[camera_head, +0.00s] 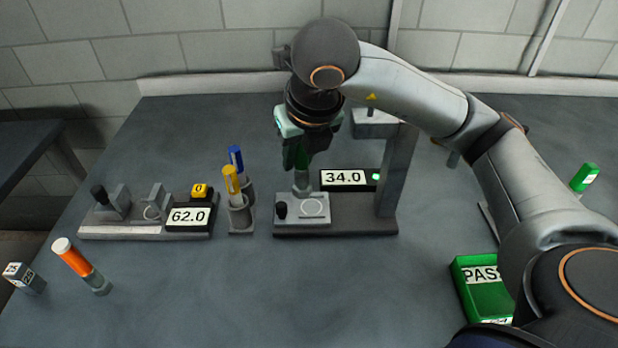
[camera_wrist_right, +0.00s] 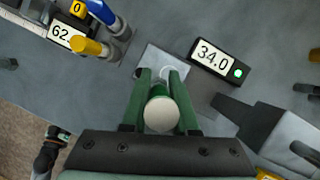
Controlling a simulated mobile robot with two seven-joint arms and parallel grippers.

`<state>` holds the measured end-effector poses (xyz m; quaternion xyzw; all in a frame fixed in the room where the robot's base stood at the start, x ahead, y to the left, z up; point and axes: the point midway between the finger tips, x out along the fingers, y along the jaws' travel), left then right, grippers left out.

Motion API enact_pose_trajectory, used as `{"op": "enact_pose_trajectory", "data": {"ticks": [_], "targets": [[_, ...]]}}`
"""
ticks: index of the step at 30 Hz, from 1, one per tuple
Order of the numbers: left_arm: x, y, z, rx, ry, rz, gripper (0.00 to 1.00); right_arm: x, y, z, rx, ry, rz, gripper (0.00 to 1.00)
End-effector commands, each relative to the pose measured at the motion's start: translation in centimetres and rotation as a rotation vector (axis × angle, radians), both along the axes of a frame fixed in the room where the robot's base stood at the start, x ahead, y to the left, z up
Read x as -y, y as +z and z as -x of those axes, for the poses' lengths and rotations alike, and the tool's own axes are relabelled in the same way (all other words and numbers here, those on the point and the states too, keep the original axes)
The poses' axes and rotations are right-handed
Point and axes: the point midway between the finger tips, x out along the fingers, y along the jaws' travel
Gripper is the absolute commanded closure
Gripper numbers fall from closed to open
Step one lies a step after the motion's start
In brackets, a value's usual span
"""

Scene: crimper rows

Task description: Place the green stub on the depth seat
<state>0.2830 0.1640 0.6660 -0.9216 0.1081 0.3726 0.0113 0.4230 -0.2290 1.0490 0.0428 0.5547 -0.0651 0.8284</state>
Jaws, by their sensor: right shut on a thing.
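My right gripper (camera_head: 299,165) is shut on the green stub (camera_wrist_right: 159,92), with its green fingers on either side of the stub. In the right wrist view the stub's round pale end (camera_wrist_right: 162,115) faces the camera. In the head view the fingers hide most of the stub, and a grey lower part (camera_head: 302,184) shows below them. The depth seat, a light plate with a ring (camera_head: 313,208), is just below and in front of this part. I cannot tell whether the stub touches the plate. My left gripper is not in view.
A display reading 34.0 (camera_head: 344,178) with a lit green light and a grey post (camera_head: 393,180) stand close on the right. Blue (camera_head: 236,156) and yellow (camera_head: 231,180) stubs stand in holders to the left, beside a 62.0 gauge (camera_head: 188,217). A green PASS tray (camera_head: 485,296) is front right.

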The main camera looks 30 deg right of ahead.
Motion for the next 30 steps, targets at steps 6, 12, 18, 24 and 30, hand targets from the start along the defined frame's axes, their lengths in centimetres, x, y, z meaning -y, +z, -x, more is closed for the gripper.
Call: {"op": "enact_pose_trajectory", "data": {"ticks": [6, 12, 18, 24, 30], "targets": [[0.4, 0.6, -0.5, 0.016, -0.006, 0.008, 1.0, 1.9, -2.3, -0.8, 0.002, -0.002, 0.0, 1.0], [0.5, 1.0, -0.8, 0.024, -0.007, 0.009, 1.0, 2.8, -4.3, -1.1, -0.001, 0.0, 0.001, 1.0], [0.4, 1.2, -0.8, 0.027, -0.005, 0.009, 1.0, 2.7, -6.4, -1.1, 0.002, 0.0, -0.001, 1.0], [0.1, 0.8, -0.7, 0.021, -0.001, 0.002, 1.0, 2.7, -6.4, -1.1, 0.003, 0.0, 0.0, 1.0], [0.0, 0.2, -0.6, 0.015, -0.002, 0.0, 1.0, 2.7, -6.8, -1.1, 0.002, 0.001, -0.002, 0.7]]}}
